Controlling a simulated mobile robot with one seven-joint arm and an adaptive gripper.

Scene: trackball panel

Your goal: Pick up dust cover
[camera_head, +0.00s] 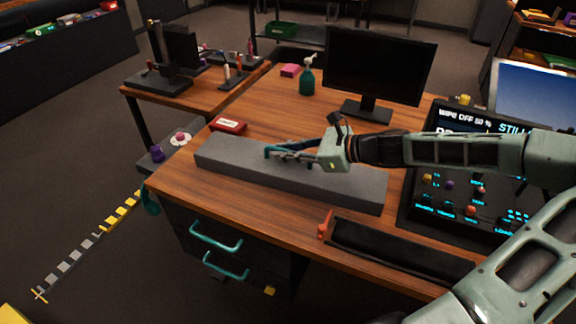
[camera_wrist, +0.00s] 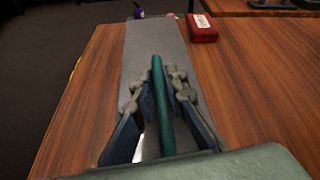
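The dust cover (camera_head: 225,153) is a long grey box-like piece lying along the front of the wooden desk, with a teal bar handle (camera_wrist: 159,88) on top. It also shows in the wrist view (camera_wrist: 152,37), running away from me. My gripper (camera_head: 272,153) is low over the cover, near its middle. In the wrist view my two fingers (camera_wrist: 160,78) stand on either side of the teal handle. A gap shows near the finger bases; whether the fingertips press on the handle is unclear. The cover appears to rest on the desk.
A black tray-like piece (camera_head: 400,249) with an orange end lies at the desk's front right. A red box (camera_head: 228,125) sits behind the cover's left end.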

